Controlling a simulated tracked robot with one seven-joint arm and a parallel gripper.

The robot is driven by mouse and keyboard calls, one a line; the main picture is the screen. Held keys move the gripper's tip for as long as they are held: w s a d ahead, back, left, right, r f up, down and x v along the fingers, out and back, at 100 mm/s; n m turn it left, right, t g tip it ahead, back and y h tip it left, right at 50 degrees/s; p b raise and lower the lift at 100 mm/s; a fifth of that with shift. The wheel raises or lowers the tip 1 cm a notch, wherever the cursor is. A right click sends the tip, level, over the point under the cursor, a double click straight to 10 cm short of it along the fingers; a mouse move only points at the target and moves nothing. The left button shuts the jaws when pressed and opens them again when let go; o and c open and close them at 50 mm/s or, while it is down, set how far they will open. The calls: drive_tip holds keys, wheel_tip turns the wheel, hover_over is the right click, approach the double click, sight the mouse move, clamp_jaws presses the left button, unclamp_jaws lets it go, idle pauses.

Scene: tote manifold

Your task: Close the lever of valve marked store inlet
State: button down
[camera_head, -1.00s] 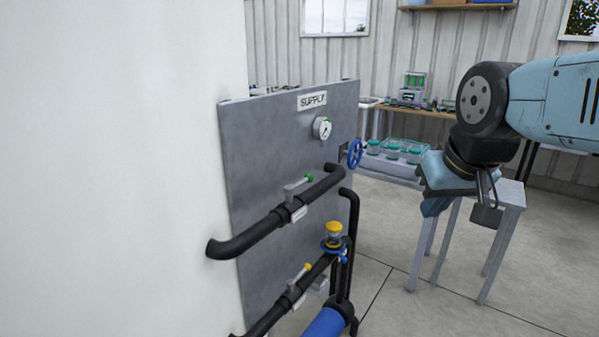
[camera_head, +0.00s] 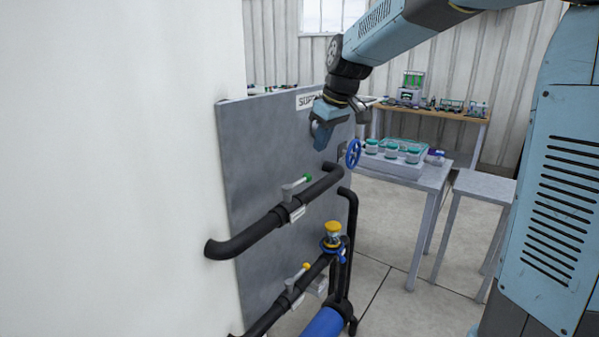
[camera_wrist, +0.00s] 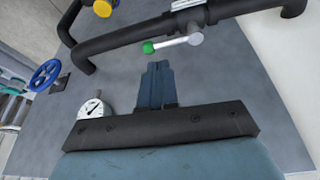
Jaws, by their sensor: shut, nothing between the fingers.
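The upper black pipe on the grey panel has a valve with a grey lever (camera_head: 296,184) and a green tip. The lever lies roughly along the pipe. It shows in the wrist view (camera_wrist: 172,43), tip toward the left. A small white tag (camera_head: 297,213) sits below this valve, its writing too small to read. A second lever (camera_head: 299,275) with a yellow tip is on the lower pipe, with its own unreadable tag (camera_head: 298,302). My gripper (camera_head: 319,142) is shut and empty, in front of the panel above the green-tipped lever, apart from it. In the wrist view its fingertips (camera_wrist: 158,66) point toward that lever.
The panel (camera_head: 250,150) carries a SUPPLY sign (camera_head: 306,101), partly hidden by my arm. A gauge (camera_wrist: 94,108) is beside my gripper. A blue handwheel (camera_head: 353,153) and a yellow-topped fitting (camera_head: 333,230) stick out. A white wall (camera_head: 120,170) stands left; a table with jars (camera_head: 430,175) is behind right.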

sight(298, 184)
drive_tip(key=w+a+f, duration=0.2)
drive_tip(key=w+f, duration=0.1)
drive_tip(key=f, duration=0.2)
drive_tip(key=w+a+f+n, duration=0.1)
drive_tip(key=w+a+f, duration=0.2)
drive_tip(key=f, duration=0.3)
drive_tip(key=shift+a+g, duration=0.3)
drive_tip(key=shift+d, duration=0.1)
drive_tip(key=shift+d, duration=0.1)
